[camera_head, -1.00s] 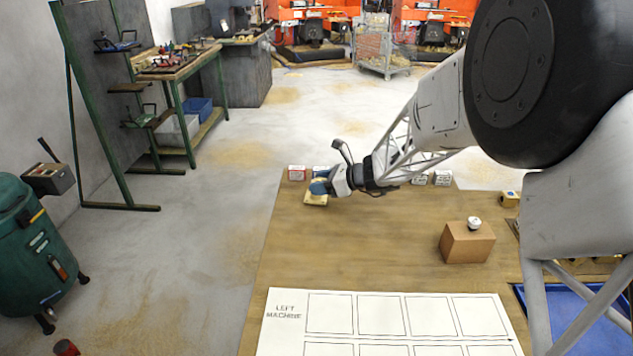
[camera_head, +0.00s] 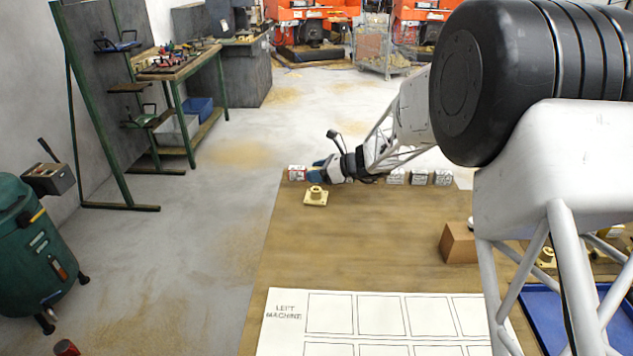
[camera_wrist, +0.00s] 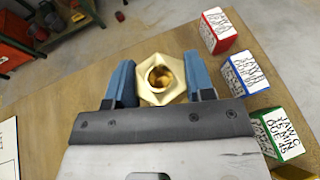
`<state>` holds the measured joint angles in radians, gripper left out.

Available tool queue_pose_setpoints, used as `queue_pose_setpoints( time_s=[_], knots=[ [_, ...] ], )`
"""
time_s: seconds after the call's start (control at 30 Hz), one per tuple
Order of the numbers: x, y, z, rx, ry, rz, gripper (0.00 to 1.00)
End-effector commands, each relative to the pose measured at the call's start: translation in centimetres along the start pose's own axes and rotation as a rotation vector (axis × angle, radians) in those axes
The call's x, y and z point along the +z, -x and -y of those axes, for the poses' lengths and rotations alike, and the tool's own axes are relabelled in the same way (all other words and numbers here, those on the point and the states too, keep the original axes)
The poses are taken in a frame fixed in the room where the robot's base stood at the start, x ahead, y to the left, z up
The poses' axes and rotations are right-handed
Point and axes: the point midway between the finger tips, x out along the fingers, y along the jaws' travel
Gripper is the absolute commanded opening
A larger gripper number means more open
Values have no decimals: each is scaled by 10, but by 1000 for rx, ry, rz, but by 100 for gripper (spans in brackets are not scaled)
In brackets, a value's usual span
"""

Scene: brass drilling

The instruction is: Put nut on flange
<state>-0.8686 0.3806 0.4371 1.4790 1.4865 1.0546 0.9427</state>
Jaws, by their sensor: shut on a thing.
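My gripper (camera_wrist: 161,80) is shut on a brass nut (camera_wrist: 145,92), a hexagonal piece with a round hole, between its two blue fingers in the wrist view. In the head view my gripper (camera_head: 318,174) is at the far left of the wooden table, just behind the flange; the nut cannot be made out there. The brass flange (camera_head: 315,200) has a square base and a raised round middle and sits on the table. Nut and flange are apart.
Small labelled boxes stand along the table's far edge, with a red one (camera_head: 296,173) left of my gripper and several to the right. A brown block (camera_head: 459,245) is at the right, partly hidden by my arm. A white marked sheet (camera_head: 283,335) lies in front. The table between is clear.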

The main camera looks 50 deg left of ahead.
Motion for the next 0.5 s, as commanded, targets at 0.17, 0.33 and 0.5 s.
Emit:
queue_pose_setpoints(
  time_s=[0.17,0.33,0.5],
  knots=[
    [-8,-3,0,0,0,0,6],
    [-24,-10,0,0,0,0,6],
    [-32,-13,0,0,1,0,6]
  ],
)
